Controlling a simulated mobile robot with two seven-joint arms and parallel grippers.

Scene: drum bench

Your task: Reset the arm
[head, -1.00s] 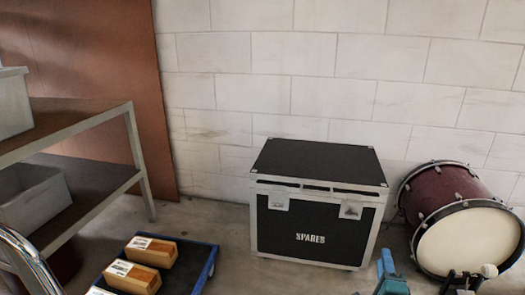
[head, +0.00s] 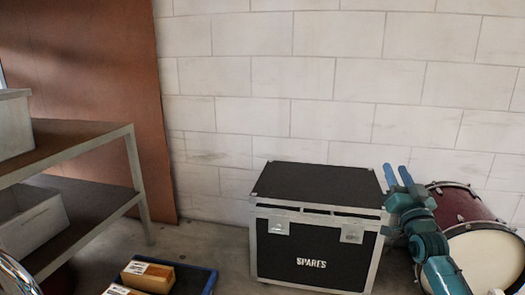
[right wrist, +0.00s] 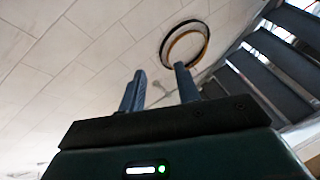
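My right gripper (head: 398,176) is raised at the right in the head view, its blue fingers pointing up. It shows in front of the drum's left edge and beside the SPARES case. In the right wrist view my right gripper (right wrist: 160,88) has its two fingers apart with nothing between them. My left gripper is not in view.
A black SPARES case (head: 318,255) stands on the floor by the white brick wall. A dark red drum (head: 487,258) lies on its side to its right. A shelf (head: 95,140) with grey bins (head: 14,124) and a blue-rimmed trolley (head: 209,282) with boxes (head: 148,276) are at the left.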

